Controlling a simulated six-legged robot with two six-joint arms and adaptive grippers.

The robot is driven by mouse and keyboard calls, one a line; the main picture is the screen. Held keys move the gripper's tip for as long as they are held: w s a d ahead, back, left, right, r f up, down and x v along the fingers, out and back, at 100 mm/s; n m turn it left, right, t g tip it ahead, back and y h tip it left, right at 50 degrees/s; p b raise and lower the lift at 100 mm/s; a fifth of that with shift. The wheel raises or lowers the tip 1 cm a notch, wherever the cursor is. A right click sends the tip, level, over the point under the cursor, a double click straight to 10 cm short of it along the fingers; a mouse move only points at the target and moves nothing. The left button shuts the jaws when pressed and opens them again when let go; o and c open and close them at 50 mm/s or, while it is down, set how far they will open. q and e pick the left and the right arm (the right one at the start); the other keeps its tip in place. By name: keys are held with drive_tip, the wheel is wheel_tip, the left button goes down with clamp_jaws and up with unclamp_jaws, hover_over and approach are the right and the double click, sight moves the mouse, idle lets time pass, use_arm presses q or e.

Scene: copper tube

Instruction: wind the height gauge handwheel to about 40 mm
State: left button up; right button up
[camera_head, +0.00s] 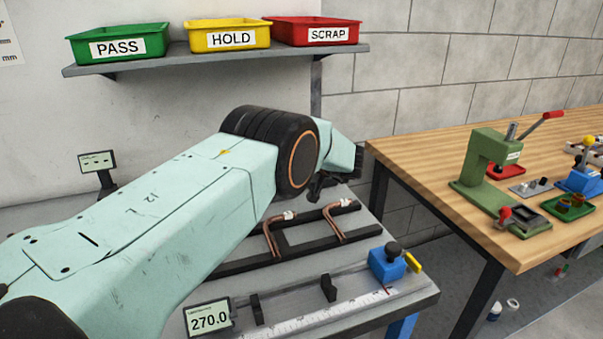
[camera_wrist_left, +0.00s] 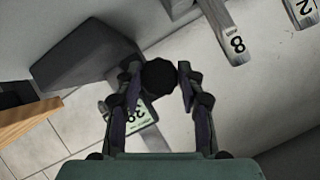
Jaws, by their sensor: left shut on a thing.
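In the left wrist view my left gripper (camera_wrist_left: 157,72) has its two dark fingers on either side of a round black knob (camera_wrist_left: 159,79), which appears to be the handwheel, and is shut on it. A small greenish display (camera_wrist_left: 140,116) lies behind the knob and fingers. Its digits are partly covered; they look like 38, and the rest cannot be read. In the head view my left gripper (camera_head: 326,186) shows only partly beyond the wrist, above the back of the grey bench. The height gauge is hidden there by my left arm. My right gripper is in neither view.
Two bent copper tubes (camera_head: 271,238) (camera_head: 335,226) lie on a black rack. In front are a ruler (camera_head: 330,312), a blue block with a black knob (camera_head: 386,263) and a display (camera_head: 209,318) reading 270.0. Bins stand on a shelf (camera_head: 220,57). A wooden table (camera_head: 420,180) is at the right.

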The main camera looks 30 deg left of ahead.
use_arm(q)
drive_tip(key=shift+w+r+m+y+b, duration=0.15)
drive_tip(key=shift+m+y+b, duration=0.2)
drive_tip(key=shift+b, duration=0.4)
drive_tip(key=shift+r, duration=0.1)
drive_tip(key=o, duration=1.2)
drive_tip(key=shift+f+g, duration=0.2)
drive_tip(key=shift+g, duration=0.1)
drive_tip(key=shift+c, duration=0.2)
drive_tip(key=v, duration=1.2)
